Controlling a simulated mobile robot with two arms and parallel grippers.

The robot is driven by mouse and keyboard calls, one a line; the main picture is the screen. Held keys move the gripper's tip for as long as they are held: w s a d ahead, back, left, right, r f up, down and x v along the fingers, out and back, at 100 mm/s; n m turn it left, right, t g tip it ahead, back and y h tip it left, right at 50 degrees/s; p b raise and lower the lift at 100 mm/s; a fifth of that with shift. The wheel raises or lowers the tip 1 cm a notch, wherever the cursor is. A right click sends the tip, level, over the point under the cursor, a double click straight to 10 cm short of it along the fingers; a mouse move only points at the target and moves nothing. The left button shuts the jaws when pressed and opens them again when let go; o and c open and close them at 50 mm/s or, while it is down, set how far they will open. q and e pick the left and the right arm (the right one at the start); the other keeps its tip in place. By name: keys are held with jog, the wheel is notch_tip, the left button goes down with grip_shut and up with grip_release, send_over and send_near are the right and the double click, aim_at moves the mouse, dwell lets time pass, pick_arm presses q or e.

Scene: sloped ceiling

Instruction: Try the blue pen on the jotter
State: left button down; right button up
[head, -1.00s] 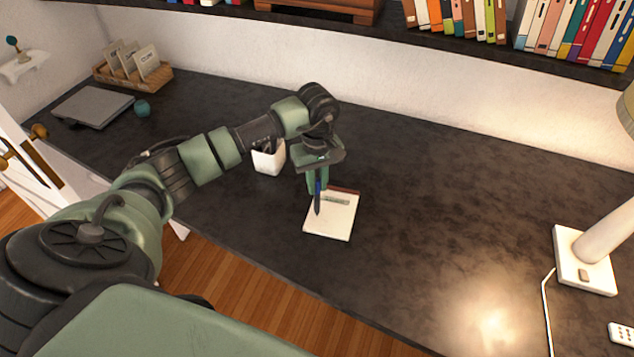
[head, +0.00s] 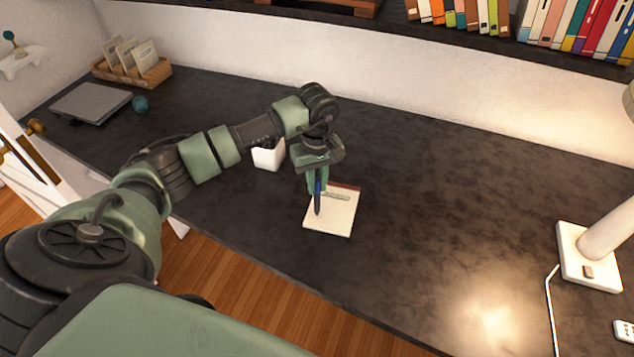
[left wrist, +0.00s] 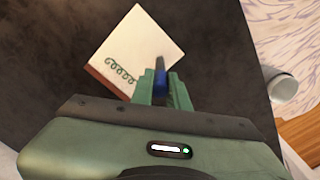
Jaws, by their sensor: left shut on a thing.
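The jotter (head: 340,219) is a small cream pad with a brown bound edge, lying on the dark desk. A green looped scribble (left wrist: 121,72) shows on its page near the bound edge. My left gripper (head: 317,186) is shut on the blue pen (head: 318,200), which points down over the jotter's left part. In the left wrist view the blue pen (left wrist: 160,78) sticks out from between the fingers over the page (left wrist: 145,40). I cannot tell whether its tip touches the paper. My right gripper is not in view.
A white pen cup (head: 268,158) stands behind and left of the jotter, partly hidden by my arm. A lamp (head: 590,262) with a cord stands at the right. A grey laptop-like slab (head: 90,103) and a teal ball (head: 140,104) lie far left. The desk's middle right is clear.

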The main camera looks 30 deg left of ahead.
pick_arm(q)
jog(key=shift+d, duration=0.15)
jog(key=shift+w+d+b, duration=0.3)
jog(key=shift+w+d, duration=0.05)
jog(key=shift+d, duration=0.55)
jog(key=shift+w+d+b, duration=0.3)
jog(key=shift+d, duration=0.6)
jog(key=shift+w+d+b, duration=0.3)
jog(key=shift+w+d, duration=0.05)
jog(key=shift+d, duration=0.55)
jog(key=shift+r, duration=0.1)
jog(key=shift+r+p, duration=1.25)
jog(key=shift+r, duration=1.65)
